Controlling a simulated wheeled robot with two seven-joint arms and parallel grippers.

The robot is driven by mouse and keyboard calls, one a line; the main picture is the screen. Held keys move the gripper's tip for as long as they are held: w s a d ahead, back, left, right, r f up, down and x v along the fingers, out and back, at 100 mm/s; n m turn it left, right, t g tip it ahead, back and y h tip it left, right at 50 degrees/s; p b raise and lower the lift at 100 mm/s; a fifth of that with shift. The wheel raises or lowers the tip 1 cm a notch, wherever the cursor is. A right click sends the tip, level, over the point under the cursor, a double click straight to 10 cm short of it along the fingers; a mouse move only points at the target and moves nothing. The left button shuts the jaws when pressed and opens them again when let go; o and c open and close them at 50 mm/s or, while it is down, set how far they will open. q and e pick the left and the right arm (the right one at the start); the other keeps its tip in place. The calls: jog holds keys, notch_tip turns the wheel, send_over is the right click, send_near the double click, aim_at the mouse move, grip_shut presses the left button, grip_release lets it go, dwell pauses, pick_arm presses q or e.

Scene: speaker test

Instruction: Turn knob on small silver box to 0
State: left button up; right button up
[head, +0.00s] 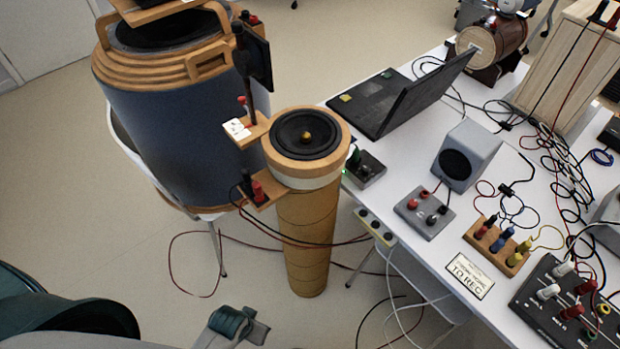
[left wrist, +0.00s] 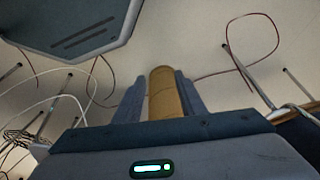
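A small silver-grey box (head: 425,212) with red and black knobs or posts on top lies on the white table. A smaller grey box (head: 364,168) with a green light sits near the table's left edge, beside the speaker tube. I cannot tell which is the task's box, and any dial marks are too small to read. My left gripper (head: 240,325) is low at the bottom of the head view, left of the table and apart from both boxes. In the left wrist view its fingers (left wrist: 160,90) are apart, with the cardboard tube visible beyond them. My right gripper is not in view.
A tall cardboard tube speaker (head: 305,225) stands between my left gripper and the table. A big blue drum speaker (head: 170,120) is behind it. A laptop (head: 400,100), grey speaker (head: 467,155), wooden terminal block (head: 498,245), black mixer (head: 570,305) and loose cables crowd the table (head: 420,255).

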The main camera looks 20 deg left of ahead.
pick_arm(q)
jog(key=w+d+r+t, duration=0.1)
jog(key=w+d+r, duration=0.1)
jog(key=r, duration=0.7)
jog(key=w+d+r, duration=0.1)
jog(key=r, duration=0.9)
jog(key=w+d+r+m+h, duration=0.2)
jog(key=w+d+r+m, duration=0.35)
jog(key=d, duration=0.45)
jog(key=w+d+r+m+g+h, duration=0.1)
jog(key=w+d+r+m, duration=0.3)
jog(key=w+d+m, duration=0.4)
jog(key=w+d+r+m+h, duration=0.2)
jog(key=w+d+r+m, duration=0.3)
jog(key=d, duration=0.6)
jog(key=w+a+r+m+y, duration=0.3)
jog(key=w+r+m, duration=0.1)
jog(key=w, duration=0.3)
jog(key=w+a+r+m+t+y, duration=0.1)
jog(key=w+a+r+m+y, duration=0.3)
jog(key=w+r+m, duration=0.1)
jog(key=w+r, duration=0.1)
jog(key=w, duration=0.1)
jog(key=shift+w+r, duration=0.15)
jog(key=shift+w, duration=0.25)
